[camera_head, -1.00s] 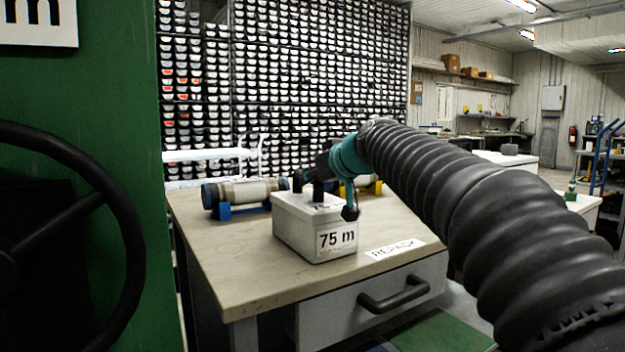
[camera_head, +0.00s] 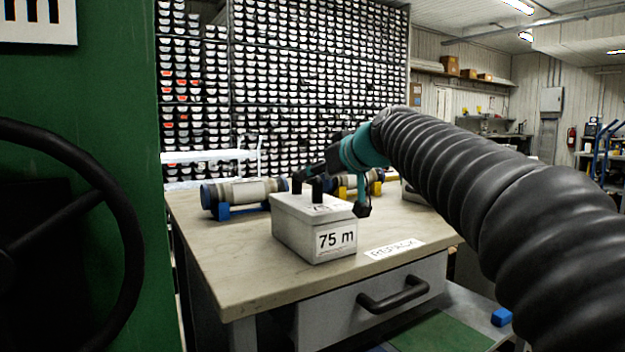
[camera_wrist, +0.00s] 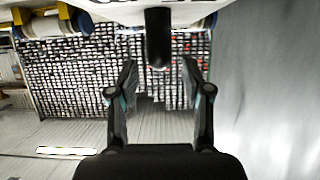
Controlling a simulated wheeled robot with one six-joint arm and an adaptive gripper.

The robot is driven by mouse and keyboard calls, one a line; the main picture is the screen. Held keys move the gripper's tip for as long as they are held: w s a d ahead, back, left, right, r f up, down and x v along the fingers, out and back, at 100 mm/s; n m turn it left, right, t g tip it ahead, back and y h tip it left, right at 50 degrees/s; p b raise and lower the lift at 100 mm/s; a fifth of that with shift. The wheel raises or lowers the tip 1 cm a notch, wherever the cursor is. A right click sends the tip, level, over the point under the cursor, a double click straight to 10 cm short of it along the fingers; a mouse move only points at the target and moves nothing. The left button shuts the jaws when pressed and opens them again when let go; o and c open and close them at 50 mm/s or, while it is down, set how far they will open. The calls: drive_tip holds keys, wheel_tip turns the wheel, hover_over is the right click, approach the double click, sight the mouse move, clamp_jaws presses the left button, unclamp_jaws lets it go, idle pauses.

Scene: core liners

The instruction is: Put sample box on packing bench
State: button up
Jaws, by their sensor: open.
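The sample box (camera_head: 300,233), white and marked "75 m", stands upright on a bench (camera_head: 215,265) whose label reads "REPACK". Dark upright posts (camera_head: 317,189) rise from its lid. My gripper (camera_head: 306,172) is just above and behind the lid, close to the posts; the arm's cuff hides part of it. In the wrist view my gripper (camera_wrist: 160,72) is open, its two fingers apart. A dark post (camera_wrist: 157,38) shows between and beyond the fingertips, with nothing visibly clamped. A pale surface lies at the top edge of that view. I cannot tell whether the fingers touch the posts.
A core cylinder (camera_head: 245,191) lies on a blue cradle at the bench's back left; another with yellow parts is behind the box. A drawer handle (camera_head: 393,293) juts from the bench front. A green wall (camera_head: 120,120) with a black wheel (camera_head: 125,225) closes off the left. Core racks stand behind.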

drive_tip(key=v, duration=0.8)
drive_tip(key=shift+b, duration=0.3)
drive_tip(key=shift+s+d, duration=0.15)
drive_tip(key=shift+s, duration=0.05)
drive_tip(key=s+d+f+m+g+h, duration=0.2)
drive_tip(key=s+d+f, duration=0.2)
drive_tip(key=s+f, duration=0.5)
drive_tip(key=s+d+f+m+g+h, duration=0.1)
drive_tip(key=s+d+f+m+h, duration=0.1)
drive_tip(key=s+f, duration=0.8)
drive_tip(key=s+d+f+m+g+h, duration=0.2)
drive_tip(key=s+d+f, duration=0.5)
drive_tip(key=f, duration=1)
drive_tip(key=shift+s+f+m+g+h+p, duration=0.4)
drive_tip(key=shift+s+h, duration=0.3)
drive_tip(key=shift+s, duration=0.55)
drive_tip(key=shift+r, duration=0.1)
